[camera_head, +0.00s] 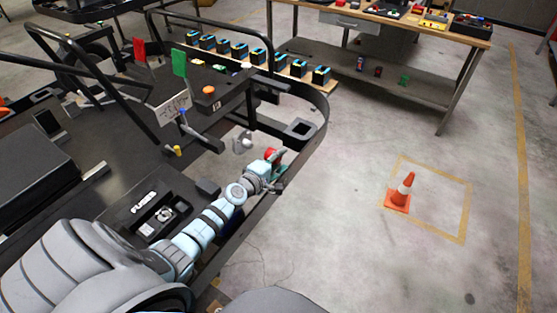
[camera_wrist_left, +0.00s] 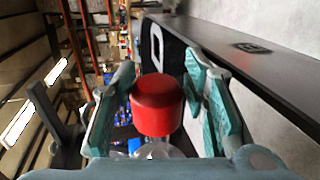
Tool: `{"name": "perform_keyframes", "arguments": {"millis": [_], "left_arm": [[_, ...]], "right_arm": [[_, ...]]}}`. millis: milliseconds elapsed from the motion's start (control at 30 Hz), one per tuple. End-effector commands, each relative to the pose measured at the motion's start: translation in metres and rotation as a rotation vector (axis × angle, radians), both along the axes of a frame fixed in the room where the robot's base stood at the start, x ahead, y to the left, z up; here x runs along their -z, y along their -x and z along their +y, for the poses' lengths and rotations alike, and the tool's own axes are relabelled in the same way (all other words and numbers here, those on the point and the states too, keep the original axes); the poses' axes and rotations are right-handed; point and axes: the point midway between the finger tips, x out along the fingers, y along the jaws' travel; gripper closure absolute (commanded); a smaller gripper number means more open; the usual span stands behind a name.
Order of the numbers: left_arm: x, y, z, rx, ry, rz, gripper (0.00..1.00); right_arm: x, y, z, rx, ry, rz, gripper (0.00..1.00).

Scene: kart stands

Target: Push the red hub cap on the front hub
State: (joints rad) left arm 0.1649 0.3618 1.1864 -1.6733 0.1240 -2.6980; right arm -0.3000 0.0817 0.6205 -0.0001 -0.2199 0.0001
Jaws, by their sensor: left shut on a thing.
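The red hub cap (camera_head: 270,153) is held between the fingers of my left gripper (camera_head: 277,165), beside the kart's front frame rail. In the left wrist view the red cap (camera_wrist_left: 157,104) fills the gap between the two teal fingers of the left gripper (camera_wrist_left: 158,110). A silver-grey round part, which looks like the front hub (camera_head: 242,143), sits just left of the gripper, apart from the cap in the head view. Pale, shiny metal (camera_wrist_left: 157,150) shows below the cap in the wrist view; I cannot tell whether they touch. My right gripper is not in view.
A curved black kart rail (camera_head: 318,115) runs close along the arm and gripper. A black box marked FUSES (camera_head: 143,208) lies on the kart floor. An orange cone (camera_head: 400,192) stands on open floor at right. A workbench (camera_head: 420,25) stands behind.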

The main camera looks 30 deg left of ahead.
Motion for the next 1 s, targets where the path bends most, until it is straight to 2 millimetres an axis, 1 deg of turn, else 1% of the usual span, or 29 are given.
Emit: {"name": "perform_keyframes", "arguments": {"millis": [100, 200, 333, 500, 600, 767, 1000], "left_arm": [[-0.002, 0.0, 0.0, -0.004, 0.001, 0.005, 0.79], [-0.004, 0.001, 0.0, -0.015, 0.003, 0.018, 0.79], [0.002, 0.002, 0.016, -0.018, -0.001, 0.018, 0.79], [0.004, 0.002, 0.039, -0.017, 0.0, 0.018, 0.79], [0.003, 0.002, 0.049, -0.017, 0.001, 0.018, 0.79], [0.001, 0.002, 0.057, -0.017, 0.003, 0.018, 0.79], [-0.001, 0.002, 0.058, -0.017, 0.003, 0.018, 0.79]], "right_arm": [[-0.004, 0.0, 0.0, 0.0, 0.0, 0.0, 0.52], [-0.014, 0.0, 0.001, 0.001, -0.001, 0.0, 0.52], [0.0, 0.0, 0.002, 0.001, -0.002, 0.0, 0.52], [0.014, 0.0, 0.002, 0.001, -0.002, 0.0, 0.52], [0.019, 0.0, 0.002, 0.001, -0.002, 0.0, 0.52], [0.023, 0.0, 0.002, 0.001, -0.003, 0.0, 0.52], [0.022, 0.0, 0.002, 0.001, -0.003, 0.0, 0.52]]}}
